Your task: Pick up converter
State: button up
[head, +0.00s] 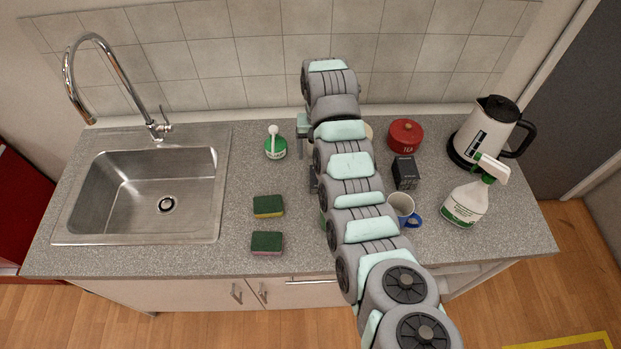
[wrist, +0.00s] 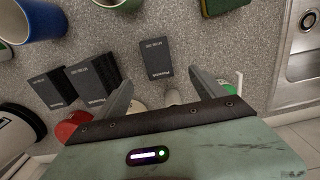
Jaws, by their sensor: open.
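I take the flat dark grey slab with pale lettering, lying on the counter, to be the converter (wrist: 156,60); it shows in the wrist view just beyond and between my fingertips. In the head view my arm covers most of that area, and only a small dark patch (head: 313,178) shows at the arm's left edge. My gripper (wrist: 160,80) is open with nothing between its fingers. In the head view part of my gripper (head: 303,135) shows left of the arm, above the counter. I cannot tell its exact height.
A dark lettered box (head: 405,172) stands right of my arm, near a red tea tin (head: 406,136) and a blue-handled mug (head: 402,209). A spray bottle (head: 466,204) and kettle (head: 488,133) stand farther right.

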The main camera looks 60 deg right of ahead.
notch_tip(320, 180, down, 5)
jog(key=shift+s+f+p, duration=0.1)
jog(key=shift+f+p, duration=0.05)
jog(key=shift+p, duration=0.15)
jog(key=f, duration=0.3)
jog(key=shift+s+a+f+p, duration=0.15)
jog(key=shift+s+f+p, duration=0.15)
jog(key=shift+p, duration=0.05)
jog(key=shift+f, duration=0.75)
jog(key=shift+c, duration=0.6)
grip_shut()
